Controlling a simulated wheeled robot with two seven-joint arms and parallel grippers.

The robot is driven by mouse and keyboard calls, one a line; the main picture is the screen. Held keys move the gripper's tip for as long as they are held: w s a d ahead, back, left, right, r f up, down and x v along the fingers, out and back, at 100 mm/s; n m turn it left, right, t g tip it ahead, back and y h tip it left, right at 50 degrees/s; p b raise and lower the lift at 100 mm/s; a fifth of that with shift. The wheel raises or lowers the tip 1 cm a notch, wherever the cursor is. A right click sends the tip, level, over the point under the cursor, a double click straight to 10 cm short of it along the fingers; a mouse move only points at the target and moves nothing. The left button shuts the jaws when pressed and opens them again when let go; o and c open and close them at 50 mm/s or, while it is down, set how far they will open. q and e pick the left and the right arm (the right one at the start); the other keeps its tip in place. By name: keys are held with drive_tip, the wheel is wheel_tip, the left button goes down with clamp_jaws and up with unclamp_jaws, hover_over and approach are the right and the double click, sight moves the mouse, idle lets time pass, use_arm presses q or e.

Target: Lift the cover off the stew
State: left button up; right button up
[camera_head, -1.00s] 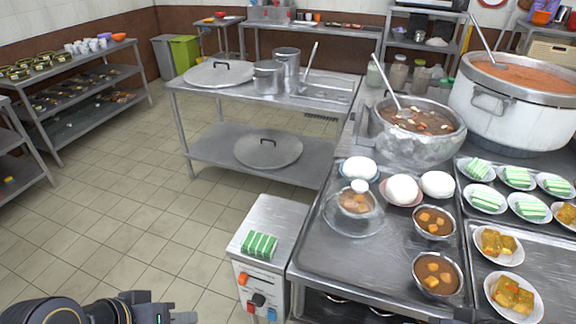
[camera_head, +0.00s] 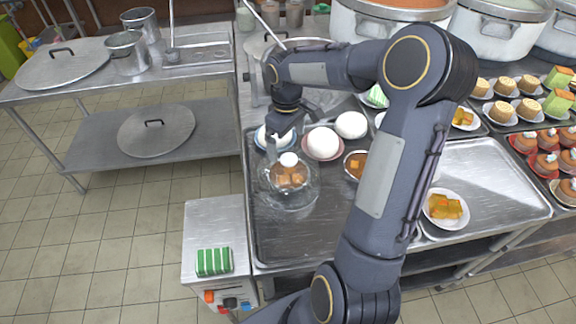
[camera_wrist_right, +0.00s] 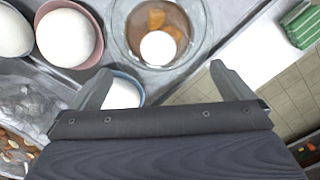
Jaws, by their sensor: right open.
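A bowl of stew with orange-brown chunks (camera_head: 290,178) sits on the metal tray under a clear glass cover (camera_head: 304,194) with a white round knob (camera_head: 288,159). The glass cover (camera_wrist_right: 196,14) and its white knob (camera_wrist_right: 158,48) also show in the right wrist view, just beyond the fingertips. My right gripper (camera_head: 280,134) is behind the cover in the head view, above the white buns, pointing down. In the wrist view my right gripper (camera_wrist_right: 162,78) is open with nothing between its fingers. My left gripper is not in view.
White buns on plates (camera_head: 322,143) stand close behind the cover. A bowl of brown stew (camera_head: 355,165) is to its right. A green-striped block (camera_head: 214,261) lies on the grey box at the front left. A large pot (camera_head: 262,48) stands behind my right arm.

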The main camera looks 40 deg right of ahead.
sight(289, 160)
wheel_tip(289, 160, down, 7)
drive_tip(key=shift+s+d+p, duration=0.15)
drive_tip(key=shift+p, duration=0.55)
drive_tip(key=shift+s+f, duration=0.1)
drive_tip(key=shift+s, duration=0.1)
drive_tip(key=c, duration=2.1)
